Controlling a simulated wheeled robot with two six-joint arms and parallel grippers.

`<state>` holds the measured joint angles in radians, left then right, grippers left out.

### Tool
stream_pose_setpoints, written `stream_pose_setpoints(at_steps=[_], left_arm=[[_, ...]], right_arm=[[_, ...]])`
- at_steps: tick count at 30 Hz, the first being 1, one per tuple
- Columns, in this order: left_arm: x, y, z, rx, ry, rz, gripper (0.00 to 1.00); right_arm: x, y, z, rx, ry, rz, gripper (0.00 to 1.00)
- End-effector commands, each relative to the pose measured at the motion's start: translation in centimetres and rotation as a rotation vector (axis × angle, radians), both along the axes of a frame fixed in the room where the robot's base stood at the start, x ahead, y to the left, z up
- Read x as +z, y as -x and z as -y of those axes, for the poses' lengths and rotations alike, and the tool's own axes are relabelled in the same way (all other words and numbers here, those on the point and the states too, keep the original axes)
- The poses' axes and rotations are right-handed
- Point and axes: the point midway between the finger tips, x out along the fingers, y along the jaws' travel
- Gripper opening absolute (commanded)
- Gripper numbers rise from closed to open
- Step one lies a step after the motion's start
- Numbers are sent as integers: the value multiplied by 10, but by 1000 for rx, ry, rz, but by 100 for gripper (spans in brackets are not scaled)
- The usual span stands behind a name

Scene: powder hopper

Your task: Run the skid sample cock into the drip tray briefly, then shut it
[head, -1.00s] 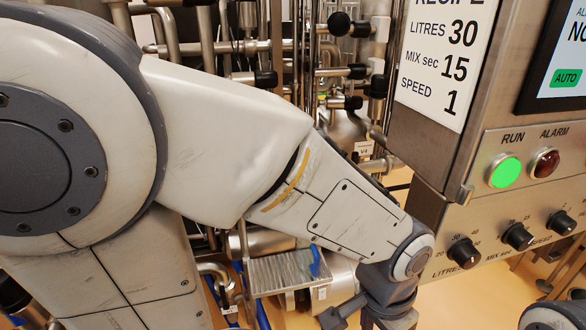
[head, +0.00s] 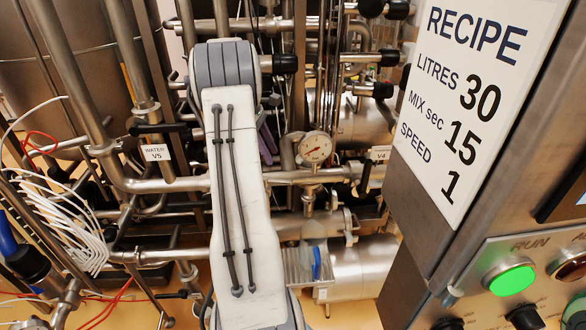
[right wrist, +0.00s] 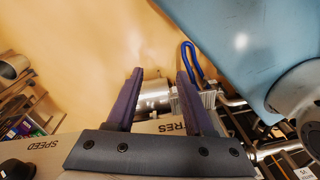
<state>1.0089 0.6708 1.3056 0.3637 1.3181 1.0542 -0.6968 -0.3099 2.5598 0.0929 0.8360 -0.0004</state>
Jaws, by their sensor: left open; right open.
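A ribbed grey tray-like piece (head: 299,268), perhaps the drip tray, sits lower down beside a blue piece. My right gripper (right wrist: 160,73) is open and empty in the right wrist view, with the ribbed piece (right wrist: 187,103) beyond its fingers.
The pressure gauge (head: 314,148) and dense steel pipes with black-handled valves crowd the back. A tag reads WATER V5 (head: 156,153). The control cabinet (head: 425,215) with its recipe sign (head: 460,100) stands close on the right. White cables (head: 70,225) hang at left.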

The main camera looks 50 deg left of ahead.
Motion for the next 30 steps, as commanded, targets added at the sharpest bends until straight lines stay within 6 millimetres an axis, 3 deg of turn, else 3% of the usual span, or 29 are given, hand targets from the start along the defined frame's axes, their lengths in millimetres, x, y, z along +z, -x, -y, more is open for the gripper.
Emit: stream_pose_setpoints(at_steps=[3,7,21,30], left_arm=[[-1,7,-12,60,25,-3,52],[-12,2,-5,61,31,-5,52],[-84,-19,21,55,25,-5,52],[-95,-20,22,56,22,-2,52]], right_arm=[[1,0,0,0,0,0,52],[6,0,0,1,0,0,52],[31,0,0,5,0,0,52],[32,0,0,6,0,1,52]])
